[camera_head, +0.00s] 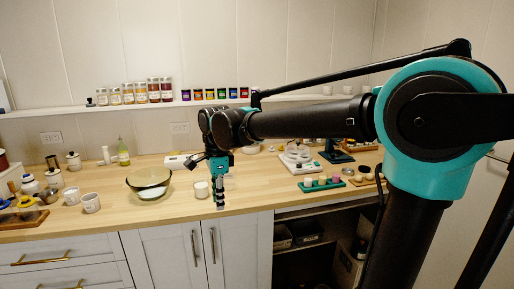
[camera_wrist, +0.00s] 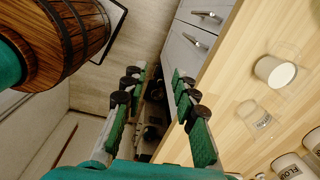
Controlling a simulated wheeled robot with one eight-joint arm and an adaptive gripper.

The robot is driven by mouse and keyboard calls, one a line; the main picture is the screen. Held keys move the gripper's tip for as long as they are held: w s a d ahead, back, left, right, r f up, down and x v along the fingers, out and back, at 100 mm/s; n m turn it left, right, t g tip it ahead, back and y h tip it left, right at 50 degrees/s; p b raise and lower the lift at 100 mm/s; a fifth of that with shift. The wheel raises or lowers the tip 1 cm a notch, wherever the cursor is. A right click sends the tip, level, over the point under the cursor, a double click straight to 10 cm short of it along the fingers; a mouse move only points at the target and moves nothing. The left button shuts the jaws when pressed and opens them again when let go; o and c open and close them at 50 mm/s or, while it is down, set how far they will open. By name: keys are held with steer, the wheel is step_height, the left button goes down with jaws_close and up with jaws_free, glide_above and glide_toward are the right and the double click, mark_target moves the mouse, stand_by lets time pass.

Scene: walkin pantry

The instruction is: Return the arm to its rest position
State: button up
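My gripper (camera_head: 220,198) hangs down from the outstretched arm near the front edge of the wooden counter (camera_head: 115,212) in the head view, fingers pointing downward. In the wrist view my gripper (camera_wrist: 160,78) is open. Its two green-padded fingers stand apart with nothing held between them. The gap looks onto the cabinet front and the floor. A white cup (camera_head: 201,189) stands on the counter just left of the gripper.
A green tray (camera_head: 322,185) and white scale (camera_head: 297,158) are right. A shelf (camera_head: 160,107) holds jars. A wooden barrel (camera_wrist: 65,40) is at upper left in the wrist view.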

steer(key=s+d+f+n+t, duration=0.1)
steer(key=d+f+n, duration=0.4)
steer(key=d, duration=0.5)
steer(key=d+f+n+t, duration=0.1)
steer(key=d+f+n, duration=0.1)
steer(key=d+f, duration=0.6)
steer(key=s+d+f+n+t, duration=0.1)
steer(key=s+d+f+n, duration=0.5)
steer(key=d, duration=0.6)
steer(key=shift+s+d+f+t, duration=0.35)
steer(key=shift+s+f, duration=0.3)
steer(key=shift+s, duration=0.45)
steer(key=shift+a, duration=0.1)
